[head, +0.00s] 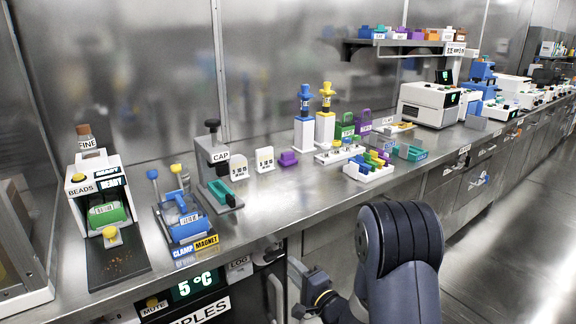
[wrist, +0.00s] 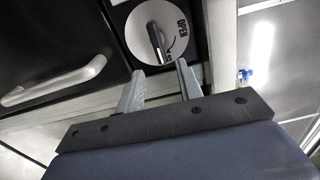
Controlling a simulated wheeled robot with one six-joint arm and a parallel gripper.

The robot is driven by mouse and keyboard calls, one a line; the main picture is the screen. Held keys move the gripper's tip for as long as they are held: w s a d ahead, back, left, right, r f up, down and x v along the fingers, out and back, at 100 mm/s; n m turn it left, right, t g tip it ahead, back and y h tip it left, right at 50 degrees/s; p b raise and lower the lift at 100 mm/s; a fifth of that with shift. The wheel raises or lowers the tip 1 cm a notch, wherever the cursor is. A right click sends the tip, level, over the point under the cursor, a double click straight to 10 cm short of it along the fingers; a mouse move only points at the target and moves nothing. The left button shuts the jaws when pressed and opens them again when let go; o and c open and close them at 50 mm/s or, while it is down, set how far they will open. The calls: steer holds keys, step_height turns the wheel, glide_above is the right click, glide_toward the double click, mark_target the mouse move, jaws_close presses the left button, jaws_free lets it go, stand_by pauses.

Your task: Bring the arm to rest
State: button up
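My arm (head: 400,250) is bent in front of the bench, with its dark grey elbow raised at the lower middle of the head view. My gripper (wrist: 160,70) points at the cabinet front below the bench top. Its two grey fingers stand apart with nothing visible held between them. A round white dial (wrist: 134,38) marked OPEN, with a dark lever, lies just beyond the fingertips. Whether the fingers touch the lever I cannot tell. In the head view the gripper is small, beside the cabinet front and partly cut off by my wrist.
The steel bench top (head: 265,205) runs along the wall, crowded with lab devices. Below it is a black cold cabinet with a 5 °C display (head: 194,287). A silver handle (wrist: 55,80) sticks out left of the dial. The floor (head: 520,225) at right is clear.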

mark_target(281, 256)
steer(key=x, duration=0.6)
steer(key=shift+w+a, duration=0.15)
